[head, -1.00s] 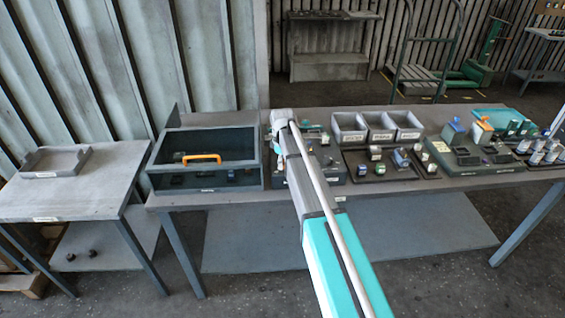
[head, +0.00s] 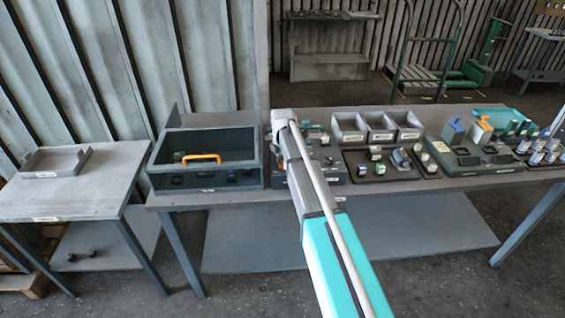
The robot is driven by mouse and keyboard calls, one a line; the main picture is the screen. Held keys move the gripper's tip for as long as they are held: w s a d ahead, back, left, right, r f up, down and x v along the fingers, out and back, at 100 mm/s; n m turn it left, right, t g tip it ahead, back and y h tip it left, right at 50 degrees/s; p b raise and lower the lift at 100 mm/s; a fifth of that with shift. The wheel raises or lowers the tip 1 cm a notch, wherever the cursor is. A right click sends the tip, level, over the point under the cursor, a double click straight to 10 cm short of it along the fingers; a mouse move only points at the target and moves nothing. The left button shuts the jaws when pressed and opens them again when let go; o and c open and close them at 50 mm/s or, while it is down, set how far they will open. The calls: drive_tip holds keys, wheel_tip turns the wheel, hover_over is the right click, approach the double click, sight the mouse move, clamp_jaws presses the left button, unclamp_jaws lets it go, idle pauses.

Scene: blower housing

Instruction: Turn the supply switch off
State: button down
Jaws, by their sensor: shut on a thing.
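I cannot make out the supply switch. My arm crosses the middle of the view, and its grey end joint stands over the bench, between the dark housing with an orange handle (head: 201,158) and the grey bins. My gripper is hidden behind the arm, so its jaws and anything in them do not show. A dark unit (head: 333,174) with small parts on top sits partly behind the arm; much of it is covered.
Three grey bins (head: 380,120) stand right of the arm, with dark trays of small parts in front. A green fixture (head: 470,163) lies further right. A side table (head: 70,195) at left holds a shallow grey tray (head: 54,162) and has clear room.

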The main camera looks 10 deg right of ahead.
drive_tip(key=shift+n, duration=1.6)
drive_tip(key=shift+c, duration=1.3)
unclamp_jaws()
drive_tip(key=shift+m, duration=0.4)
